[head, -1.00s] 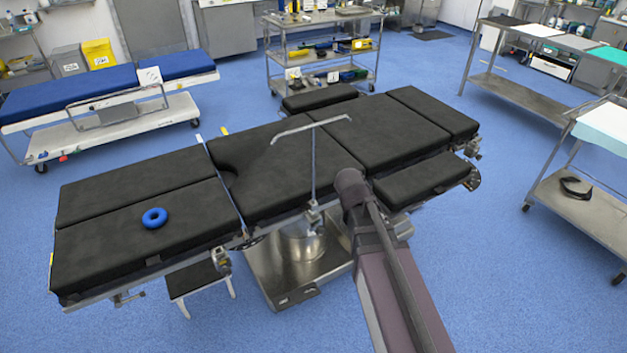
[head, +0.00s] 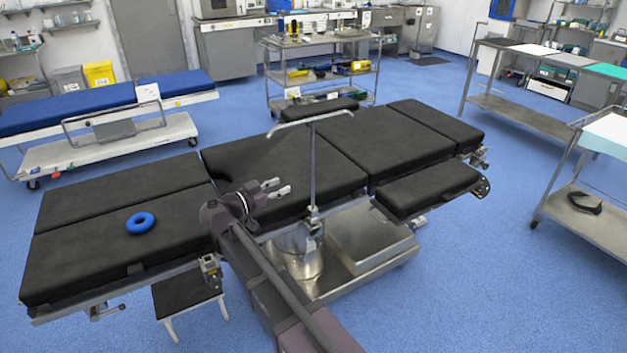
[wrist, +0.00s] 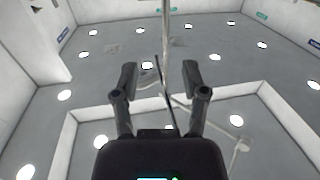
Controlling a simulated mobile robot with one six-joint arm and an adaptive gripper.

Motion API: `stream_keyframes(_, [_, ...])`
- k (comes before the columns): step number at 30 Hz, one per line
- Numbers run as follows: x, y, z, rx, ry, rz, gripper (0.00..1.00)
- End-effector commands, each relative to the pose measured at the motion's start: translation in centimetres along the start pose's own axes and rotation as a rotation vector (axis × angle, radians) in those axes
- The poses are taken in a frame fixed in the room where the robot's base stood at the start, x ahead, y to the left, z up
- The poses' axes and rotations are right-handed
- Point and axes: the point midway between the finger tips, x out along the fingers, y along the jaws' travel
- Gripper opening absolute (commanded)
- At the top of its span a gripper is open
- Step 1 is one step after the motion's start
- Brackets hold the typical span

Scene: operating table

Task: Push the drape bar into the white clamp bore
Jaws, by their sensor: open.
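The drape bar (head: 313,165) is a thin grey metal rod standing upright at the near side of the operating table, with a long bent top arm. Its foot meets a small pale clamp (head: 315,222) on the side rail; how deep it sits in the bore is too small to tell. My gripper (head: 275,188) is open and empty, left of the bar and apart from it, fingers pointing right toward it. In the wrist view, the open fingers (wrist: 160,75) point upward in the picture, and the drape bar (wrist: 166,35) shows between and beyond them.
The black-padded operating table (head: 410,150) lies under the gripper. A blue ring (head: 141,222) rests on its left pad. Another rail clamp (head: 209,268) is at the near left. A black step stool (head: 186,300) stands below.

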Motion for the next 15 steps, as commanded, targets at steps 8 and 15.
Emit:
stream_keyframes(8, [-0.98, -0.72, -0.29, 0.031, 0.032, -0.016, 0.57])
stream_keyframes(15, [-0.87, -0.7, -0.27, 0.029, 0.031, -0.015, 0.57])
